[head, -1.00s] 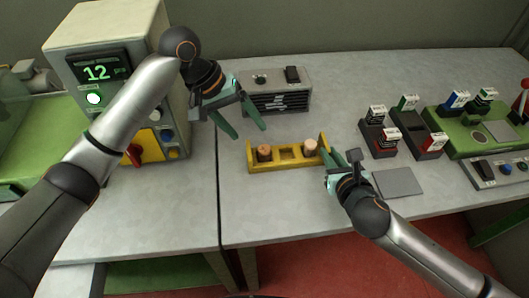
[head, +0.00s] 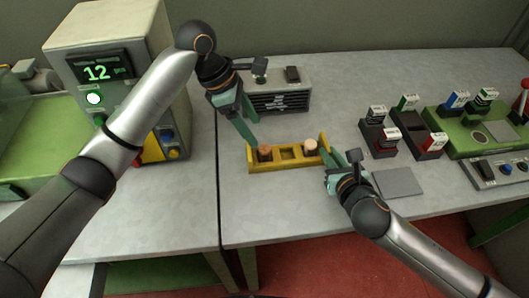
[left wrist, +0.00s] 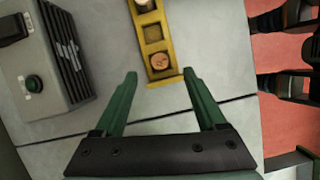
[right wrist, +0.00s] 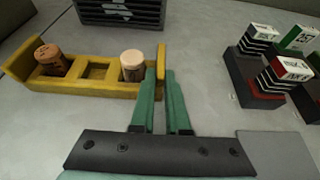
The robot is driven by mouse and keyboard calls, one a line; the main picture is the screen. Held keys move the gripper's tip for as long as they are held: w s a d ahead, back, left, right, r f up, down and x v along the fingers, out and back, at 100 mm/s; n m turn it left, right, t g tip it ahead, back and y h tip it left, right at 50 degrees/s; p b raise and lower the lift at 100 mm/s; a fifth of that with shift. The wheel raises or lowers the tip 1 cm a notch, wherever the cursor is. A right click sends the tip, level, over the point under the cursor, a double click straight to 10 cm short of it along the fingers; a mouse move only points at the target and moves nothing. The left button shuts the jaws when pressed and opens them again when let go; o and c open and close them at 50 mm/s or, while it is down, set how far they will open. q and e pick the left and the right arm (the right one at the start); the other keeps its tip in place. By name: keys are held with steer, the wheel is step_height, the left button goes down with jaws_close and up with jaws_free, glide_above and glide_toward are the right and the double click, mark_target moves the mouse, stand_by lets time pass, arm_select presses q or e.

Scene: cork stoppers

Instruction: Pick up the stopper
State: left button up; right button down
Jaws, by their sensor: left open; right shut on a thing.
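A yellow rack (head: 286,167) on the grey table has three slots. A brown cork stopper (head: 264,152) stands in its left slot and a paler stopper (head: 311,146) in its right slot; the middle slot is empty. My left gripper (head: 250,132) is open and empty, just above and left of the brown stopper. In the left wrist view the brown stopper (left wrist: 160,63) lies ahead, between the lines of the spread fingertips (left wrist: 160,75). My right gripper (head: 335,160) is shut on the rack's right end wall; in the right wrist view its fingers (right wrist: 161,75) stand beside the pale stopper (right wrist: 132,65).
A grey box with a black grille (head: 280,98) stands behind the rack. Dark holders with labelled blocks (head: 380,137) and a flat grey plate (head: 398,183) lie to the right. A machine with a display (head: 105,70) stands at the left. Table in front of the rack is clear.

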mark_target(263, 148)
arm_select(q)
steer(key=x, duration=0.7)
steer(key=shift+a+f, duration=0.2)
steer(key=shift+f, duration=0.2)
steer(key=shift+c, duration=0.2)
jaws_close()
